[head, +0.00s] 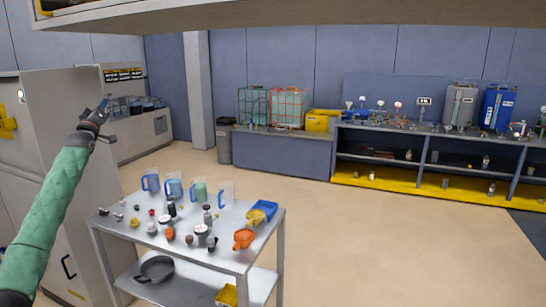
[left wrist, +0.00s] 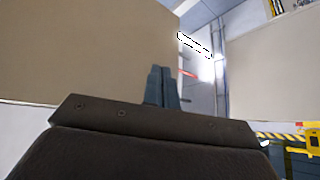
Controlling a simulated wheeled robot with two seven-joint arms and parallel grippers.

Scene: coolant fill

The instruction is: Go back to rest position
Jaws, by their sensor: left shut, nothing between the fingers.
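My left gripper (head: 103,104) is raised at the end of the green-sleeved arm, at the left of the head view, in front of the beige cabinet. Its fingers are shut and empty; in the left wrist view the fingertips (left wrist: 162,86) are together and point up past a beige surface. The gripper touches nothing that I can see. My right gripper is in neither view.
A metal cart (head: 245,262) with blue jugs, scoops and several small parts stands below and right of my left arm. The beige cabinet (head: 60,100) is close behind that arm. A shelved workbench (head: 425,150) lines the back. Open floor (head: 380,240) lies to the right.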

